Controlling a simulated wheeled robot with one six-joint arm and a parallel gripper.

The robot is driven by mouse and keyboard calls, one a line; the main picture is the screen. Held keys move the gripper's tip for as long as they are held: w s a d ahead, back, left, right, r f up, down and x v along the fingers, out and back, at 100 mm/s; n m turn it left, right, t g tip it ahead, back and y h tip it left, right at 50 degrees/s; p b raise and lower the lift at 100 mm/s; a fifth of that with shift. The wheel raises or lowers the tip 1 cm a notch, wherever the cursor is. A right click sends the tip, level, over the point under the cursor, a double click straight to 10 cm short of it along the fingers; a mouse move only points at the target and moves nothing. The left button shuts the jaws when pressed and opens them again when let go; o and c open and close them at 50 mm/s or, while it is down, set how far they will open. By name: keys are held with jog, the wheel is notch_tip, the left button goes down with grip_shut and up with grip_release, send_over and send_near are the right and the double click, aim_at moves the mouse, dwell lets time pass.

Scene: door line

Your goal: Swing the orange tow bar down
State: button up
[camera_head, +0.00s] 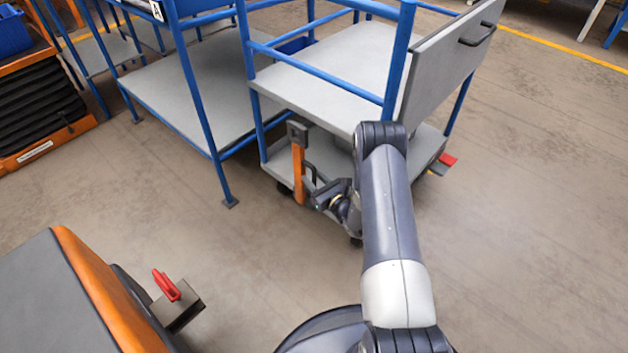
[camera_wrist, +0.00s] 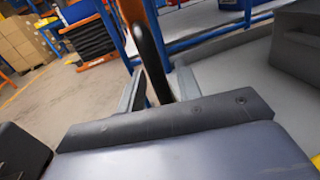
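The orange tow bar (camera_head: 298,172) stands upright at the near end of the blue-framed cart, below a grey bracket (camera_head: 297,131). A black handle (camera_head: 311,170) sticks out from the bar on its right side. My gripper (camera_head: 317,190) is at the lower part of this handle, right of the bar. In the wrist view the black handle (camera_wrist: 151,50) runs down between the two grey fingers of my gripper (camera_wrist: 160,88). The fingers stand apart, with gaps beside the handle. The orange bar (camera_wrist: 133,12) shows just behind the handle.
The cart's grey lower deck (camera_head: 425,150) lies behind my gripper, with a red pedal (camera_head: 447,160) at its right. A blue-legged table (camera_head: 165,85) stands close on the left. An orange-and-grey vehicle (camera_head: 75,300) with a red-levered hitch (camera_head: 167,285) is at front left. Floor between is clear.

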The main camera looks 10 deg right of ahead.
grip_shut()
dwell(0.3)
dwell(0.3)
